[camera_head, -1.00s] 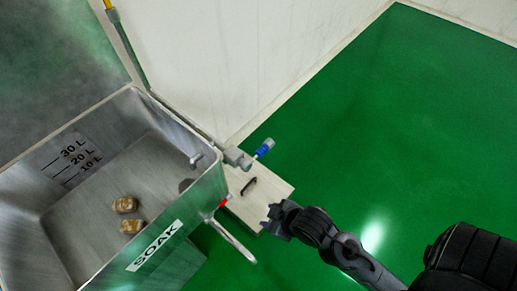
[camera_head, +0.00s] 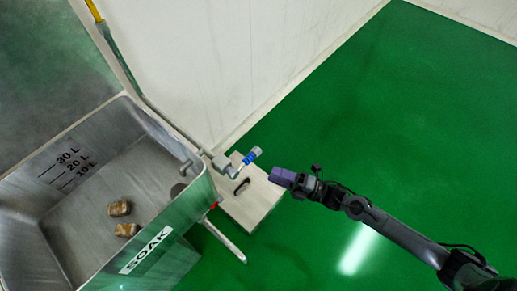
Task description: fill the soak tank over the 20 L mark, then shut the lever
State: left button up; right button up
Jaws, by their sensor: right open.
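The metal soak tank (camera_head: 190,212), labelled SOAK, stands at the left with 10, 20 and 30 L marks (camera_head: 68,167) on its inner wall. Two brown lumps (camera_head: 120,208) lie on its floor. I cannot make out a water line. A tap with a spout (camera_head: 186,167) sits at the tank's right rim. Its blue-handled lever (camera_head: 251,156) points up and right, away from the tank. My right gripper (camera_head: 278,176) is open and empty, just right of and below the lever, apart from it. My left gripper is not in view.
A pale box (camera_head: 252,200) with a dark handle stands beside the tank, under the lever. A grey handle with a red part (camera_head: 225,240) sticks out low on the tank's right side. A pipe runs up the white wall. Green floor at the right is clear.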

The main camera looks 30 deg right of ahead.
aim_at(244, 162)
jog(key=shift+n, duration=0.4)
jog(key=x, duration=0.4)
jog(key=r+b+x, duration=0.1)
jog(key=x, duration=0.2)
jog(key=d+r+b+x, duration=0.1)
jog(key=x, duration=0.3)
jog(key=shift+w+a+r, duration=0.15)
jog(key=shift+w+a, duration=0.15)
jog(key=shift+w, duration=0.2)
jog(key=shift+w+a+r, duration=0.1)
jog(key=shift+w+a, duration=0.05)
jog(key=shift+w, duration=0.1)
grip_shut()
